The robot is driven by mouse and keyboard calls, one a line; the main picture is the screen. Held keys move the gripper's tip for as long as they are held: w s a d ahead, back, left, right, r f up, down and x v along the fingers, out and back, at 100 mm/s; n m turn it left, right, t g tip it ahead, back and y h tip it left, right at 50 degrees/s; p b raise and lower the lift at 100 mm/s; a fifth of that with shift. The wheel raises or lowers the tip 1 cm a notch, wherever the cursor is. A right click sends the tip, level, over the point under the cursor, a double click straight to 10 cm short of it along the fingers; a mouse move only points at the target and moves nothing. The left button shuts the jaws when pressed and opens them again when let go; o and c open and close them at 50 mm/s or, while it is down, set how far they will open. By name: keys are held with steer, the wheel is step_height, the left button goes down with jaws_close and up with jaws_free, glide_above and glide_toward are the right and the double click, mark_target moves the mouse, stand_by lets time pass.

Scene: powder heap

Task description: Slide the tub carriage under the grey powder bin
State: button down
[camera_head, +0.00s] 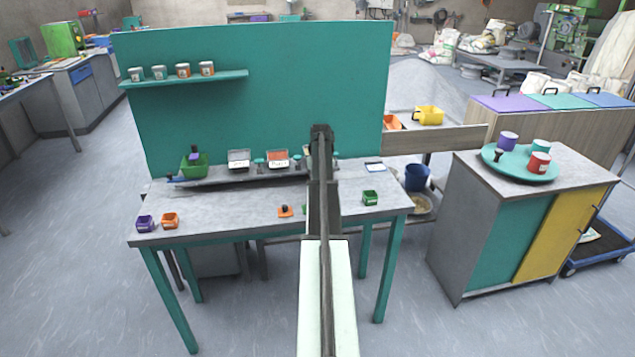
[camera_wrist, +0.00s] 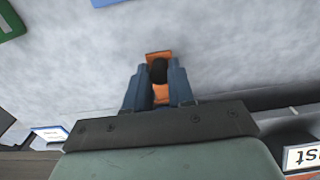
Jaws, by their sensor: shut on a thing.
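The green tub (camera_head: 194,168) sits at the left end of the long rail (camera_head: 225,177) on the bench, with a purple block above it. A bin with pale grey contents (camera_head: 238,156) stands further right over the rail, beside a bin with red contents (camera_head: 278,155). The tub is left of both bins, under neither. In the wrist view my gripper (camera_wrist: 159,85) is shut on a small orange piece with a dark round knob (camera_wrist: 158,72), above the grey bench top. In the head view my arm hides my gripper and this piece.
A second orange piece with a dark knob (camera_head: 285,212) lies on the bench. A green box (camera_head: 370,198) and a white card (camera_head: 374,167) are on the right. Purple (camera_head: 145,223) and orange (camera_head: 170,220) boxes stand front left. The bench between is mostly clear.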

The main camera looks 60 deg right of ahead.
steer(key=shift+w+a, duration=10.2)
steer(key=shift+w, duration=0.05)
steer(key=c, duration=1.1)
jaws_free()
steer(key=shift+r, duration=3.75)
